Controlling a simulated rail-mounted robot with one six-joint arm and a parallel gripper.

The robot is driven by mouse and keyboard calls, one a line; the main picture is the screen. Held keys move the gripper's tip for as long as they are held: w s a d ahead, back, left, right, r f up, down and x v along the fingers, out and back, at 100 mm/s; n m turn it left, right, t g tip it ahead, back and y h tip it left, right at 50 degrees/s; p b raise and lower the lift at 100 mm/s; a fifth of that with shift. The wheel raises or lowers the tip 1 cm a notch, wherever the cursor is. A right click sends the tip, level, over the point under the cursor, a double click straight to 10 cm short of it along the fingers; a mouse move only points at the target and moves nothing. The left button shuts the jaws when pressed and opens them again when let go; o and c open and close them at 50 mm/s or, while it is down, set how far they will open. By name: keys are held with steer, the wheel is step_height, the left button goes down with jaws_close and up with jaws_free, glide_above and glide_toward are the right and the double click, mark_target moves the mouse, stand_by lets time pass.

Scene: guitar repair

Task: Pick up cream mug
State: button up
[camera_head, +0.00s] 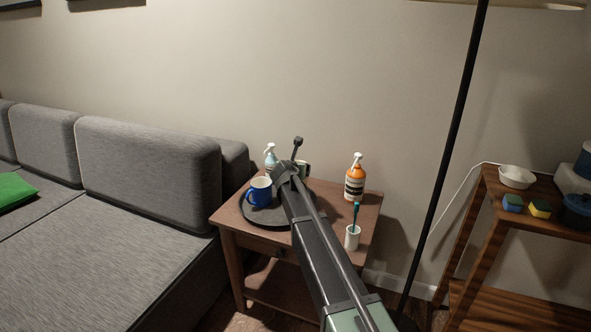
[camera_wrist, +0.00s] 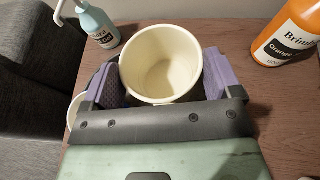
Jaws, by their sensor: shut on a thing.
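In the wrist view, the cream mug (camera_wrist: 141,50) stands with its open mouth toward the camera and is empty inside. My gripper (camera_wrist: 160,72) is shut on it, with one purple finger pad on each side of its wall. In the head view, my gripper is over the back of the small wooden table, and my arm hides most of what it holds. I cannot tell whether the mug's base touches the table.
A blue mug (camera_head: 260,190) sits on a black round tray (camera_head: 262,217) on the wooden table (camera_head: 372,203). A light blue pump bottle (camera_head: 270,160), an orange pump bottle (camera_head: 355,183) and a white cup (camera_head: 352,238) with a toothbrush stand close by. A lamp pole (camera_head: 452,140) rises at right.

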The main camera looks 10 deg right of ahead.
step_height(320, 180, up, 13)
steer(key=p, duration=1.2)
steer(key=shift+r, duration=0.2)
